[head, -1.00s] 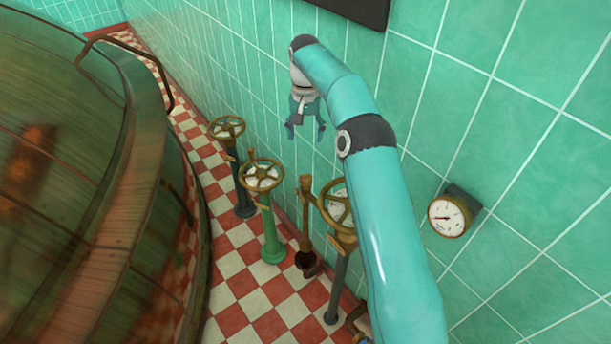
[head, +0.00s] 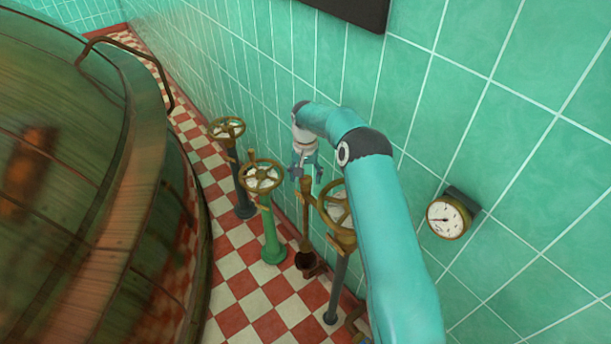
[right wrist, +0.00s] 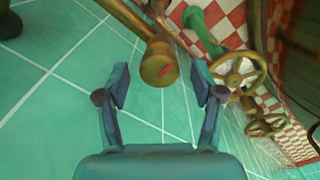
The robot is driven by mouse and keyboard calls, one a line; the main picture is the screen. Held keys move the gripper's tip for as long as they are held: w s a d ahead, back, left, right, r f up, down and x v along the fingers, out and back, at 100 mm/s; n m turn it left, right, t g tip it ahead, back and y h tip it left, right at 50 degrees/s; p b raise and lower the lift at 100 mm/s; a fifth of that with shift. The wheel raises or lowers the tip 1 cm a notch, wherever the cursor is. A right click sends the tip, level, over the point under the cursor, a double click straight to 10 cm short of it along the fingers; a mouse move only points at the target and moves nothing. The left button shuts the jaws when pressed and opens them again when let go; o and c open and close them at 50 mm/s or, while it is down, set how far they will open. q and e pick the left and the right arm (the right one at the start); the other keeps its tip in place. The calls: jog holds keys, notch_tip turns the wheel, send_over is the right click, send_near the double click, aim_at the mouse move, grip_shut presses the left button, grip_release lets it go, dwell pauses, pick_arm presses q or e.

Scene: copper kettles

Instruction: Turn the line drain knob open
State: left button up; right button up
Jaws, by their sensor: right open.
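A slim brass post with a knob on top (head: 306,184) stands between the green-post handwheel and the nearest handwheel; it looks like the line drain knob. In the right wrist view its round brass end (right wrist: 158,68) carries a small red mark and shows between my fingers, toward their far ends. My right gripper (head: 306,175) is open and empty, pointing down just above and behind the knob in the head view. Its two blue-grey fingers stand apart on either side in the right wrist view (right wrist: 160,95). I cannot tell whether they touch the knob. My left gripper is out of view.
Handwheels on posts stand close by: a far one (head: 227,128), one on a green post (head: 262,176) and a near one (head: 337,210) by my right arm. The green tiled wall with a gauge (head: 449,217) is at right. A large copper kettle (head: 70,190) fills the left.

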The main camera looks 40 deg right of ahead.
jog(key=shift+f, duration=0.35)
jog(key=c, duration=1.1)
jog(key=shift+c, duration=0.2)
